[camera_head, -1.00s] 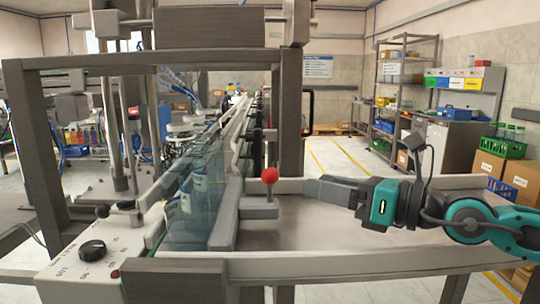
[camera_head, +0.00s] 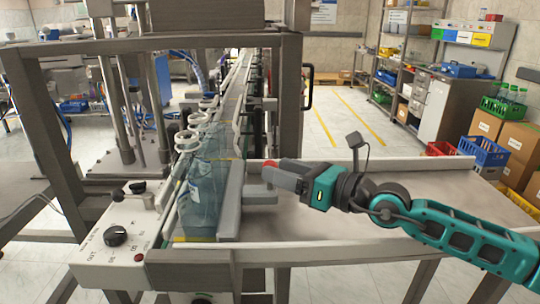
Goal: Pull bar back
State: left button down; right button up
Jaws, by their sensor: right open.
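A long grey bar (camera_head: 231,203) lies along the near end of the conveyor, beside the clear glass-like guard (camera_head: 203,196). A short grey block (camera_head: 261,194) sticks out from the bar to the right. A red ball knob (camera_head: 269,166) shows above the block, partly hidden by my right gripper (camera_head: 274,175). My right gripper reaches in from the right, with its grey fingers at the knob. It is open; whether the fingers touch the knob cannot be told. My left gripper is not in view.
A bare metal tray table (camera_head: 400,198) with a raised rim lies under my right arm. A grey frame post (camera_head: 292,100) stands behind the knob. A control box (camera_head: 117,238) with a black dial is at the left. Shelves and cardboard boxes (camera_head: 486,125) stand far right.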

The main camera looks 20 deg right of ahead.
jog(key=shift+x, duration=1.7)
jog(key=shift+c, duration=0.2)
grip_shut()
